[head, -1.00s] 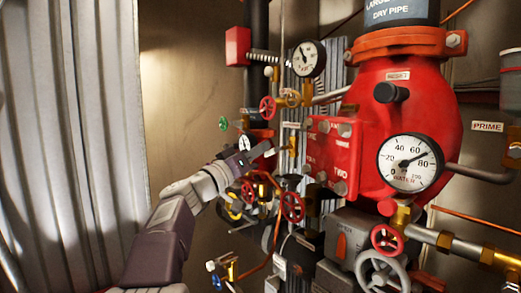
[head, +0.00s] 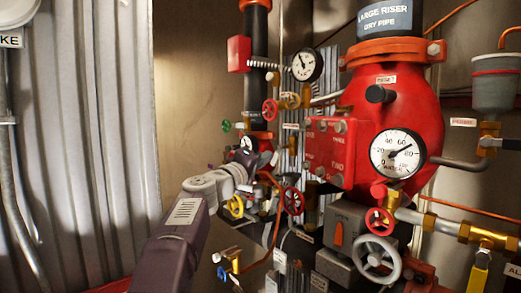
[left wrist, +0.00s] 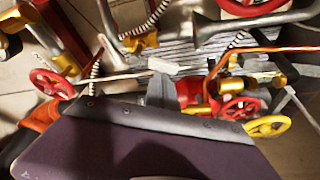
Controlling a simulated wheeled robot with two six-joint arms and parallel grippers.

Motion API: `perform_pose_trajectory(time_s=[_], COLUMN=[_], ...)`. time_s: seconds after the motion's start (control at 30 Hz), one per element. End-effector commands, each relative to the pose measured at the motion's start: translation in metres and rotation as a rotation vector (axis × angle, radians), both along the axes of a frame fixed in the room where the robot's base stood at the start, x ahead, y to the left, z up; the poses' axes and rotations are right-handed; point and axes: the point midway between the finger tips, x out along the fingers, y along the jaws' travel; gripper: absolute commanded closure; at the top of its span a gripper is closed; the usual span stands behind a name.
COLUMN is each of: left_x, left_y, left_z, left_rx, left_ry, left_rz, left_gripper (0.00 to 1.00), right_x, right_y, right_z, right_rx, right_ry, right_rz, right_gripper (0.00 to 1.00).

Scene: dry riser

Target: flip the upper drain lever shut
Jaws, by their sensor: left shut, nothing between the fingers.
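My left gripper (head: 258,158) reaches in from the lower left to the cluster of small valves left of the red valve body. Its jaws are shut with nothing between them. A small white piece (head: 246,143) shows right at the gripper, but I cannot tell whether it is the upper drain lever or whether they touch. In the left wrist view a pale block (left wrist: 165,66) sits just beyond the grey fingers (left wrist: 160,90), in front of the ribbed wall. The gripper hides much of the pipework behind it. My right gripper is not in view.
A red handwheel (head: 292,201) is close right of the gripper and a yellow handwheel (head: 235,206) just below it. A blue-handled valve (head: 222,272) is lower down. The red valve body (head: 400,115) and water gauge (head: 397,153) stand right. The corrugated panel at left leaves free room.

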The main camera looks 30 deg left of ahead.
Motion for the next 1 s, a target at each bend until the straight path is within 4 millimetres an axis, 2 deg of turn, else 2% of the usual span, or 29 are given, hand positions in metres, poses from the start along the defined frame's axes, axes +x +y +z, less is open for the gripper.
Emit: perform_pose_trajectory(time_s=[0.2,0.47,1.0], left_x=[-0.003,-0.005,-0.007], left_y=[-0.006,-0.012,-0.017], left_z=[-0.002,-0.008,-0.011], left_rx=[-0.171,-0.332,-0.335], left_ry=[0.071,0.137,0.138], left_rz=[-0.001,-0.002,-0.002], left_gripper=[1.0,1.0,1.0], right_x=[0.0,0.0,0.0], right_y=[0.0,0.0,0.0], right_z=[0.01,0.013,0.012], right_rx=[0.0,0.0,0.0], right_ry=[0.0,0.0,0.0], right_rz=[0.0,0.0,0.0], right_gripper=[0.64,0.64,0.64])
